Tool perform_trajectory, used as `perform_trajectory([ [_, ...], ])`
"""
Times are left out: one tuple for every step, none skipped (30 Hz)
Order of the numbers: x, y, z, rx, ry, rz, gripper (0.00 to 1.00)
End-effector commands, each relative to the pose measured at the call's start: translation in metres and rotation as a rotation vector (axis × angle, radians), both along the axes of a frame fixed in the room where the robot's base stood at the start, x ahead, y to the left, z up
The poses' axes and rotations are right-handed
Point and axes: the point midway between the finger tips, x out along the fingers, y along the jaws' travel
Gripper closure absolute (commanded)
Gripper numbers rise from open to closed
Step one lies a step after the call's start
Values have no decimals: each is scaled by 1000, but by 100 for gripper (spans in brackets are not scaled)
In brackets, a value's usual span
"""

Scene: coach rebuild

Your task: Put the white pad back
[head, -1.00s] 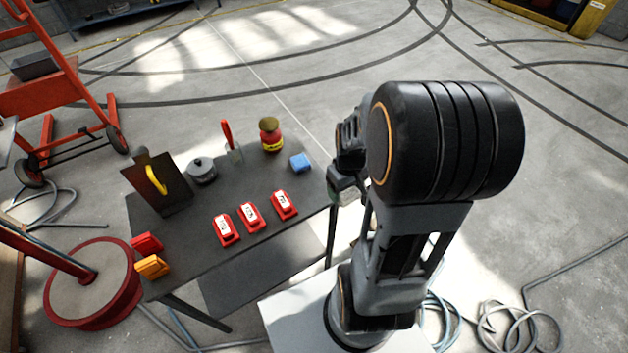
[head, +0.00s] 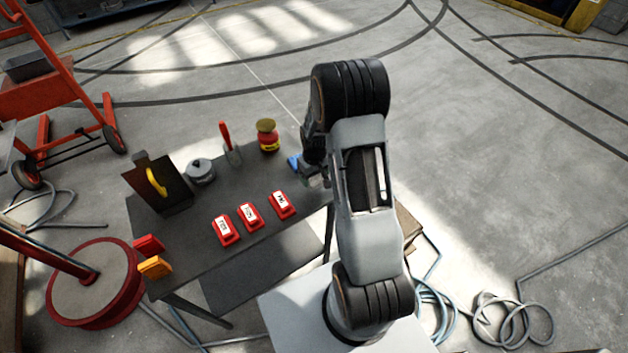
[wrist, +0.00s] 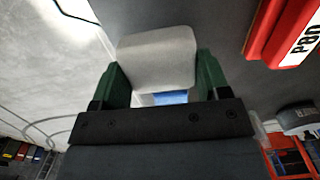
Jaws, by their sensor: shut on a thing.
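In the wrist view my gripper (wrist: 155,85) has its green fingers closed on the sides of the white pad (wrist: 157,55). The pad is a pale block with rounded corners. A red labelled block (wrist: 290,35) marked PAD is at the upper right of that view, apart from the pad. In the head view my gripper (head: 316,178) is by the right edge of the dark table (head: 190,240), next to a blue block (head: 293,162). The rightmost of three red labelled blocks (head: 282,205) is to its lower left. My arm and gripper mostly hide the pad there.
Two more red labelled blocks (head: 249,216) (head: 225,231) stand in the row. A red-and-yellow jar (head: 268,136), a red-handled tool (head: 226,135), a grey lidded pot (head: 201,171) and a dark holder with a yellow handle (head: 157,184) stand farther back. Orange and red blocks are at the left edge.

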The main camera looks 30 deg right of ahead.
Motion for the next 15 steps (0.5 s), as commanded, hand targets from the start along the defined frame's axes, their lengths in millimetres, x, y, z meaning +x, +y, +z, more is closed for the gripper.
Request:
perform_trajectory([
  [3, 1, -5, 1, 3, 1, 50],
  [2, 1, -10, 2, 4, 0, 50],
  [2, 1, -16, 1, 6, 0, 50],
  [2, 1, -20, 2, 4, 0, 50],
  [2, 1, -23, 1, 4, 0, 50],
  [2, 1, -27, 2, 4, 0, 50],
  [2, 1, -29, 1, 3, 0, 50],
  [2, 0, -31, 1, 2, 0, 50],
  [2, 0, -33, 1, 1, 0, 50],
  [2, 1, -33, 0, 1, 0, 50],
  [2, 1, -34, 0, 1, 0, 50],
  [2, 1, -34, 0, 1, 0, 50],
  [2, 1, -34, 0, 1, 0, 50],
  [2, 0, -34, 0, 1, 0, 50],
  [2, 1, -34, 0, 1, 0, 50],
])
